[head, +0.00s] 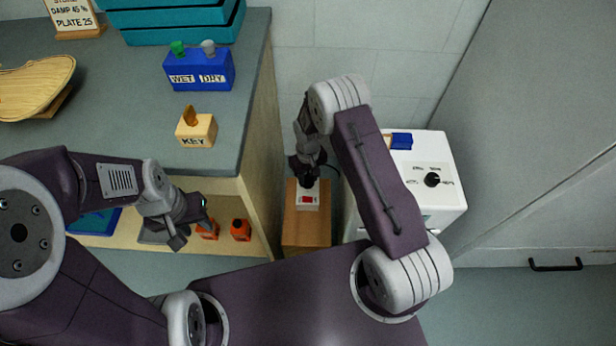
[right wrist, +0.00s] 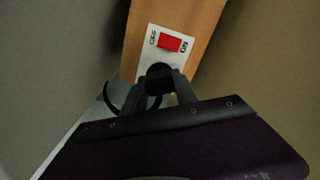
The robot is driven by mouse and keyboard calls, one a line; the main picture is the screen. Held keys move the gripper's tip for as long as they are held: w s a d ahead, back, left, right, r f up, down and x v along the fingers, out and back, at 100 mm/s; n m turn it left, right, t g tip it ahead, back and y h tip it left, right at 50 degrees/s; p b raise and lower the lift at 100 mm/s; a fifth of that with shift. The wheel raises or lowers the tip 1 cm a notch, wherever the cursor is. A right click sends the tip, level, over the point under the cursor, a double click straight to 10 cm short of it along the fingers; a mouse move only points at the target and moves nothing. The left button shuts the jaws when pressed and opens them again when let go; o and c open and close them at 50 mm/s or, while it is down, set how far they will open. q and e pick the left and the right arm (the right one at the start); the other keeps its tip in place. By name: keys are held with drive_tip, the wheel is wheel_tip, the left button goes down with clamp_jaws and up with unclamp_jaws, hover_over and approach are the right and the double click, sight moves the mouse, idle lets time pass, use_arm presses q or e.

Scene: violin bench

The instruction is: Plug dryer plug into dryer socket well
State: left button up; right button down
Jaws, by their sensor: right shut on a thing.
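The dryer socket is a white plate (head: 308,203) with a red rocker switch, on top of a wooden post; it also shows in the right wrist view (right wrist: 150,43), with OFF and ON lettering beside the switch. The dryer plug (right wrist: 158,71) is black and round, with a dark cord. My right gripper (head: 307,180) is shut on the plug, which is at the plate's end beside the switch. The plug hides the socket opening, so I cannot tell how deep it sits. My left gripper (head: 192,225) is empty, its fingers apart, by the bench's lower shelf.
The wooden post (head: 306,238) stands between the bench (head: 120,120) and a white dryer cabinet (head: 436,215) with a black knob. A blue WET/DRY block (head: 199,72) and a KEY block (head: 197,132) sit on the bench. Orange items (head: 241,230) stand on the shelf.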

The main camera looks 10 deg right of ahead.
sight(308, 177)
drive_tip(key=shift+f+b, duration=0.8)
drive_tip(key=shift+f, duration=0.5)
drive_tip(key=c, duration=0.9)
unclamp_jaws()
wheel_tip(308, 177, up, 9)
drive_tip(key=p, duration=0.4)
drive_tip(key=shift+r, duration=0.1)
